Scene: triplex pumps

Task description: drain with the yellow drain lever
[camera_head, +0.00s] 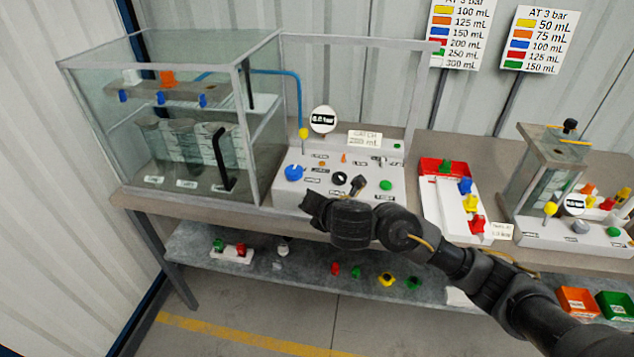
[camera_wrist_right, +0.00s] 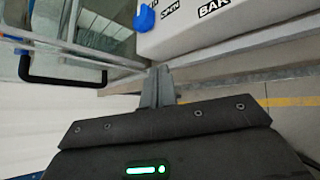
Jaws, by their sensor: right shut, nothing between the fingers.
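A yellow-topped lever (camera_head: 303,134) stands upright at the back left of the white control panel (camera_head: 284,200), beside a round gauge (camera_head: 323,119). Another yellow-topped lever (camera_head: 550,209) is on the right-hand unit. I cannot read which one is marked as the drain. My right gripper (camera_head: 308,203) is at the front left edge of the white panel, below the blue knob. In the right wrist view its fingers (camera_wrist_right: 158,86) are shut and empty, just in front of the panel. No yellow lever shows in that view. My left gripper is not in view.
A glass tank (camera_head: 165,60) with a black door handle (camera_head: 222,160) stands left of the panel. A blue knob (camera_head: 294,172) is on the panel, and it also shows in the wrist view (camera_wrist_right: 145,18). A red and white tray (camera_head: 440,190) lies right. A lower shelf (camera_head: 310,255) holds small parts.

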